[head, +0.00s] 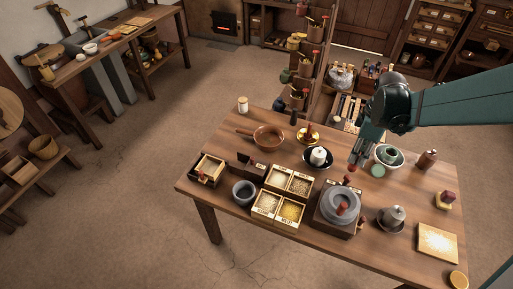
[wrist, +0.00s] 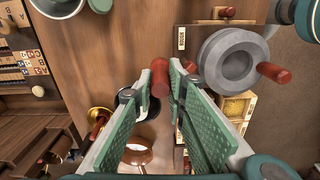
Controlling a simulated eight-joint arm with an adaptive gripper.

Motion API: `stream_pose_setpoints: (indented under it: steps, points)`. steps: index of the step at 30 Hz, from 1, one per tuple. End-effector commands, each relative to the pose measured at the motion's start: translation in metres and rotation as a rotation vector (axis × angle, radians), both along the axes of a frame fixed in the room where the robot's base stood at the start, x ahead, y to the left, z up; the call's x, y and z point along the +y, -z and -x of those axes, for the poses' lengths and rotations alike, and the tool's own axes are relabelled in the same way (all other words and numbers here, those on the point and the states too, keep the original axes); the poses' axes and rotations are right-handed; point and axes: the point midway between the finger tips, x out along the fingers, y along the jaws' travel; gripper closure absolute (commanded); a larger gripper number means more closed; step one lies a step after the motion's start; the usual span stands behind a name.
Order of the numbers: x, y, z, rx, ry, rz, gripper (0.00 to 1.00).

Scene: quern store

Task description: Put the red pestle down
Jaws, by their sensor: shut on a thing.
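The red pestle (wrist: 160,76) is held between the fingertips of my gripper (wrist: 163,90) in the wrist view. In the head view, my gripper (head: 357,158) is over the right half of the wooden table (head: 213,173), with the red pestle (head: 352,167) at its tips. My fingers hide part of the pestle. I cannot tell for sure whether its lower end touches the table. The grey stone quern (head: 340,201) with a red handle stands just in front of it; the quern also shows at the right of the wrist view (wrist: 213,58).
A pale bowl (head: 376,160) and green disc (head: 377,171) are close on the right. A dark plate (head: 308,162) is left. Divided grain boxes (head: 284,192), a grey bowl (head: 244,189) and a copper pan (head: 268,138) stand farther left. Bare wood shows between plate and disc.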

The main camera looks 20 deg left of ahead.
Motion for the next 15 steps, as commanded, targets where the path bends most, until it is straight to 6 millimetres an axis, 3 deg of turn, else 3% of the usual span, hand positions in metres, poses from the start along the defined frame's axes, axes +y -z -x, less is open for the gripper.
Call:
stream_pose_setpoints:
  steps: [3,15]
  points:
    - [0.034,-0.001,-0.014,0.0,-0.058,0.0,0.97]
    - [0.137,-0.001,-0.044,0.001,-0.229,0.0,0.97]
